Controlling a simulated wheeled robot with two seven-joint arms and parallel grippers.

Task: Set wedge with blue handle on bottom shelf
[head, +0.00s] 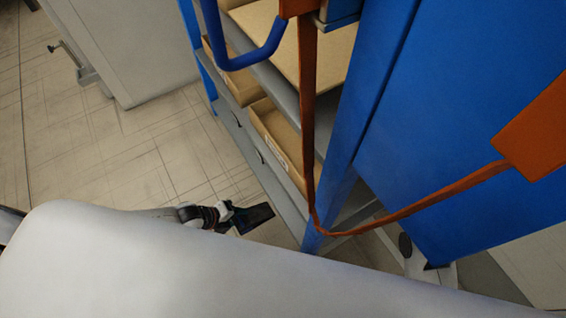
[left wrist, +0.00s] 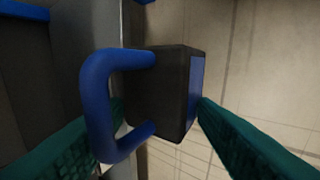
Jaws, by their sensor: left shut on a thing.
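In the left wrist view, the wedge (left wrist: 165,95) is a dark block with a blue side face and a blue loop handle (left wrist: 97,105) toward the camera. My left gripper (left wrist: 160,106) has its green fingers on either side of the wedge and is shut on it. In the head view, my left gripper (head: 232,216) is low, left of the blue-framed shelf rack, with a dark shape at its end. The rack's bottom shelf (head: 225,108) shows a grey front edge, apart from the gripper. My right gripper is not in view.
Cardboard boxes (head: 277,138) stand in the lower part of the rack. An orange strap (head: 308,130) hangs down and crosses in front of the blue side panel (head: 455,110). A grey cabinet (head: 125,45) stands at upper left. The tiled floor (head: 120,155) between is clear.

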